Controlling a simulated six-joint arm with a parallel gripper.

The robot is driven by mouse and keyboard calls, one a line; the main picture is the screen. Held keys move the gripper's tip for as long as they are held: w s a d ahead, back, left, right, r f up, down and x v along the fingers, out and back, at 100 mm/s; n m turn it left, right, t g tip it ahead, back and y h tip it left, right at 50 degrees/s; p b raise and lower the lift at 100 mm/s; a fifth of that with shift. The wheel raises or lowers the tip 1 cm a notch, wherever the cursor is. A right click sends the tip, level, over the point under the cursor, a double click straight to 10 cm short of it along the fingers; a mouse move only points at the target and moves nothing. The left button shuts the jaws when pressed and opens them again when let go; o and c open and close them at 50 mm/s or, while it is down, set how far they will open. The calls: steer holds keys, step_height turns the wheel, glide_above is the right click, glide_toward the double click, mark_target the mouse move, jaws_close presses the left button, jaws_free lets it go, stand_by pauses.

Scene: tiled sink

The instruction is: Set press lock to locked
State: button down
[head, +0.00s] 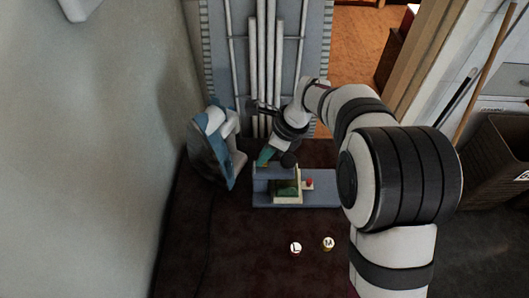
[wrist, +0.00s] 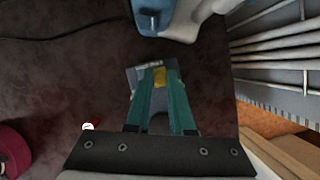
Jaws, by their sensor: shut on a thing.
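The press lock is a blue-grey fixture (head: 262,200) on the dark brown surface. It carries a green block in a pale frame (head: 286,189), a small red part (head: 309,183) at the right and a dark round knob (head: 289,159) at the back. My gripper (head: 262,160) reaches down to the fixture's back left end. In the wrist view its green fingers (wrist: 158,80) are shut on a small yellow part (wrist: 160,77) above the grey fixture (wrist: 133,77). The fingers and gripper body hide much of the fixture there.
A blue and white device (head: 213,147) stands close to the left of my gripper. Two small round pieces, one marked L (head: 295,248) and one M (head: 328,243), lie in front of the fixture. Grey vertical pipes (head: 262,60) stand behind.

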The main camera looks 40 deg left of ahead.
stand_by(0.7)
steer(key=shift+s+d, duration=0.8)
steer(key=shift+d, duration=0.05)
steer(key=c, duration=0.8)
jaws_free()
steer(key=shift+r, duration=0.15)
steer(key=v, duration=1.5)
steer(key=shift+d+r, duration=0.15)
steer(key=shift+r, duration=0.1)
